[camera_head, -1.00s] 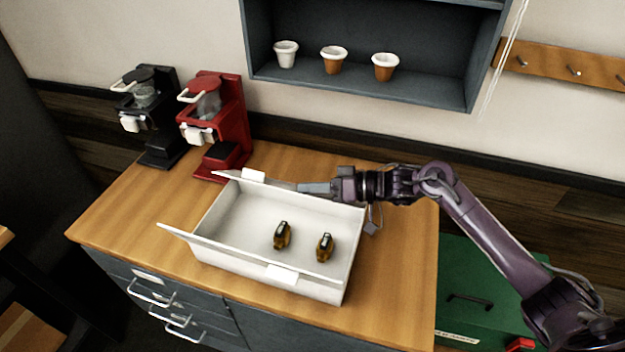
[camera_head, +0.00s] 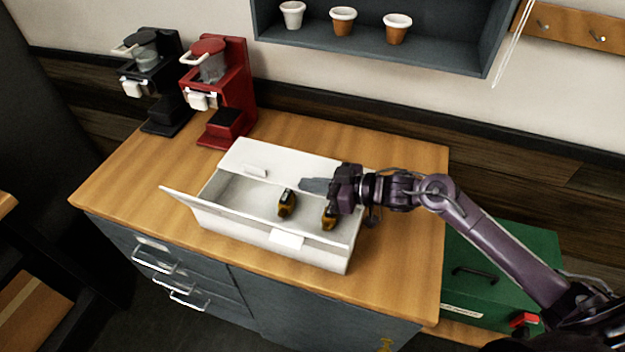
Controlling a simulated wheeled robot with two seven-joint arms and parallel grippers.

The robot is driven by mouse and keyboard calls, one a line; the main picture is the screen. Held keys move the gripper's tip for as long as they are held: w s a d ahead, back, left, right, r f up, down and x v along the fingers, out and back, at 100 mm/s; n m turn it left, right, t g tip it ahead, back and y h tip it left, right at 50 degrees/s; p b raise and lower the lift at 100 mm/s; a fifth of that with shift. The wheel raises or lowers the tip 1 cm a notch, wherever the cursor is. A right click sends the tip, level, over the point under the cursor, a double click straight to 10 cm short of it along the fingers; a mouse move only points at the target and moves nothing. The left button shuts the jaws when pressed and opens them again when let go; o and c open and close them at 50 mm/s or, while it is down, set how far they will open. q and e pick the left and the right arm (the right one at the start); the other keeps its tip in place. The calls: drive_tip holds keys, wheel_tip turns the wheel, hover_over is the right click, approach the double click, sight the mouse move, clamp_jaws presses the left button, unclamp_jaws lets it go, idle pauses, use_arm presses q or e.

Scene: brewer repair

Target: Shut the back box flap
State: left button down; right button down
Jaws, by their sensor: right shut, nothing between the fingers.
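The white box (camera_head: 225,221) sits on the wooden counter. The front flap (camera_head: 240,224) leans outward, open. Two small dark and amber items lie inside, the left one (camera_head: 287,204) in plain view and the right one (camera_head: 328,218) partly behind my gripper. My left gripper is not in view.
A black brewer (camera_head: 155,85) and a red brewer (camera_head: 228,90) stand at the back left. A shelf (camera_head: 430,55) with three cups hangs above. A green case (camera_head: 510,265) is at the right, below the counter. The counter (camera_head: 405,245) right of the box is clear.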

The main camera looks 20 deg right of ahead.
idle(0.6)
